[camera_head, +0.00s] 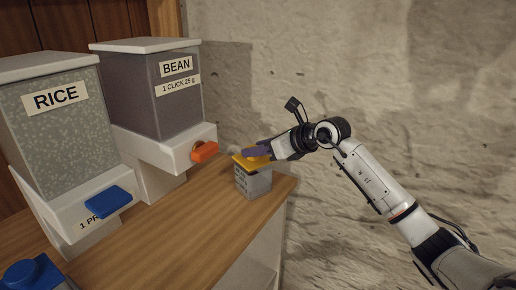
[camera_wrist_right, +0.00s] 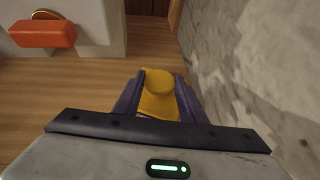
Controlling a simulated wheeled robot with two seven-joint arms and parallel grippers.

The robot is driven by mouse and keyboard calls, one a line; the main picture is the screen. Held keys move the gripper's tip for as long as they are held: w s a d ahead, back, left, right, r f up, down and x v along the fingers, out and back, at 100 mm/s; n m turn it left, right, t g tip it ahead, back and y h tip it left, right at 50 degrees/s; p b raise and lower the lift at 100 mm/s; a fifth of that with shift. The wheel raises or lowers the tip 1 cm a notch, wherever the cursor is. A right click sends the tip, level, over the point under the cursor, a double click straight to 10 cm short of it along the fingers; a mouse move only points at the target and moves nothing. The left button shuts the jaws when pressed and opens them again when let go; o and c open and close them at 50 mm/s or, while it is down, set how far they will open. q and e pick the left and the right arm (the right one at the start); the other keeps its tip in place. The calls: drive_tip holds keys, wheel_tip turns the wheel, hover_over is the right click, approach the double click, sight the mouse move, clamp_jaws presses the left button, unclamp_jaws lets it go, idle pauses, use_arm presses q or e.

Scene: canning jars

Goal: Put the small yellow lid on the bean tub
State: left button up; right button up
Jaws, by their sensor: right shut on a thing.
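The small yellow lid (camera_head: 250,162) is at the top of a small grey tub (camera_head: 254,183), which stands on the wooden counter near its right end. My right gripper (camera_head: 258,152) comes in from the right and is shut on the lid. In the right wrist view the yellow lid (camera_wrist_right: 158,92) sits between the two purple fingers of my right gripper (camera_wrist_right: 158,95). I cannot tell whether the lid is fully seated on the tub or just above it. The tub is mostly hidden in the right wrist view. My left gripper is not in view.
The bean dispenser (camera_head: 153,95) with its orange lever (camera_head: 205,151) stands left of the tub. The rice dispenser (camera_head: 55,130) with a blue lever (camera_head: 108,201) is further left. A blue object (camera_head: 32,275) is at the lower left. A rough wall (camera_head: 400,80) rises behind and right.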

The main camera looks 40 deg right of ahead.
drive_tip(key=shift+f, duration=0.2)
idle(1.1)
drive_tip(key=shift+f+b, duration=0.6)
drive_tip(key=shift+b, duration=0.05)
idle(0.7)
drive_tip(key=o, duration=1.1)
drive_tip(key=shift+b+v, duration=0.75)
drive_tip(key=shift+v, duration=4.45)
drive_tip(key=shift+a, duration=0.1)
drive_tip(key=shift+f, duration=0.1)
